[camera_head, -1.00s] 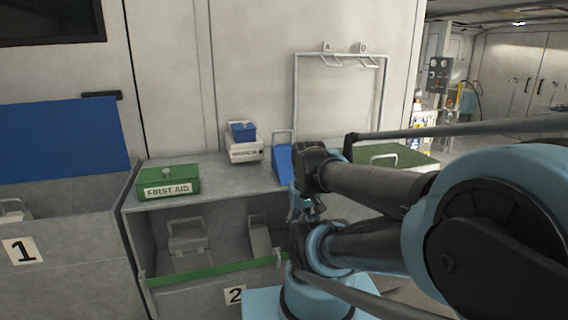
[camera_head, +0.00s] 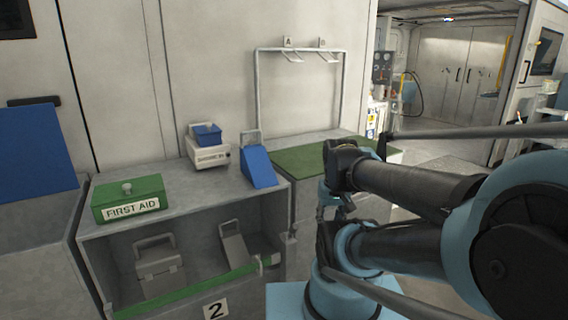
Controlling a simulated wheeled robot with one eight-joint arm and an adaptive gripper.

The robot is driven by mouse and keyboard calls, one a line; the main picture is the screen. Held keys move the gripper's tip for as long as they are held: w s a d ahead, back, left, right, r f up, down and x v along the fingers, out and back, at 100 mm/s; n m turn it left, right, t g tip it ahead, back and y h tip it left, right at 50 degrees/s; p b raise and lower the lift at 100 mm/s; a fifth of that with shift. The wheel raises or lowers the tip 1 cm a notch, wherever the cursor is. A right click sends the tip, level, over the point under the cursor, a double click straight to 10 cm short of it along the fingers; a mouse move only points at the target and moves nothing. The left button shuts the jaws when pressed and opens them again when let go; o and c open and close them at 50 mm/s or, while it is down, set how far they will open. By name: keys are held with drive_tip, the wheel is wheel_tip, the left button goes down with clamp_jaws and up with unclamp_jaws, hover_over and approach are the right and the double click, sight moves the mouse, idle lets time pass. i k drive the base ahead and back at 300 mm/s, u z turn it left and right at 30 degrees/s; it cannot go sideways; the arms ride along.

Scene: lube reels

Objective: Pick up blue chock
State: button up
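The blue chock (camera_head: 258,167) is a wedge with a grey handle loop at its top. It stands on the grey cabinet top (camera_head: 228,192), near the right end. My gripper (camera_head: 325,212) hangs to the right of the chock and lower in the picture, apart from it, in front of the neighbouring cabinet. Its fingers are small and partly hidden by my arm, so I cannot tell how far they are open. I see nothing held in it.
A green first aid box (camera_head: 128,198) and a white box with a blue block (camera_head: 207,144) share the cabinet top. Grey handled items (camera_head: 160,268) sit in the open shelf behind a green bar. A green mat (camera_head: 305,157) lies on the right cabinet under a hook frame.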

sight(254, 160)
drive_tip(key=z, duration=1.5)
drive_tip(key=k, duration=2.1)
drive_tip(key=u, duration=1.15)
drive_tip(key=i, duration=1)
